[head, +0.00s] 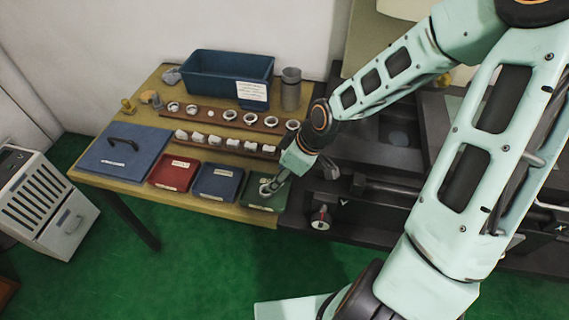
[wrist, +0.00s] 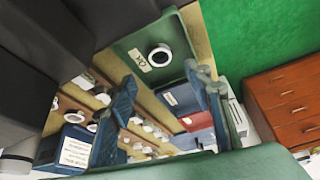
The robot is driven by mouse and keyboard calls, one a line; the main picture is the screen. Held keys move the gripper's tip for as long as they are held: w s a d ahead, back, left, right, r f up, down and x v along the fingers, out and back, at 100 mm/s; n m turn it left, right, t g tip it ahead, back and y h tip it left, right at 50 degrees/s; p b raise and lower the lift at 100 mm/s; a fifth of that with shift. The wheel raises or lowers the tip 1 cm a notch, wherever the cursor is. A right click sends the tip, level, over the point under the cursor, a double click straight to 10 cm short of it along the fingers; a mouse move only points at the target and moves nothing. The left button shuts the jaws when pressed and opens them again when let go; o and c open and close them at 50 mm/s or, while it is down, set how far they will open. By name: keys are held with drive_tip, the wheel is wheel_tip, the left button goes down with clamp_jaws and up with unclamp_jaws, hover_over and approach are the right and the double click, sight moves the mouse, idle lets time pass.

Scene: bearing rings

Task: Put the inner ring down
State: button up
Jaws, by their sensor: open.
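A pale metal ring (wrist: 152,53) lies flat in the green tray (wrist: 134,42), beside a label that seems to read OK. In the head view the green tray (head: 255,203) is at the front right corner of the wooden table, and my gripper (head: 272,187) is over it, partly hiding the ring. In the wrist view my gripper (wrist: 163,80) is open, its two blue-grey fingers apart with nothing between them. The ring appears clear of both fingertips.
Behind are two wooden racks of rings, a blue bin (head: 228,75) and a grey cylinder (head: 291,90). Dark machinery (head: 390,165) adjoins at right.

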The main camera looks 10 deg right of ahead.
drive_tip(key=shift+p+v, duration=0.65)
drive_tip(key=shift+v, duration=1.15)
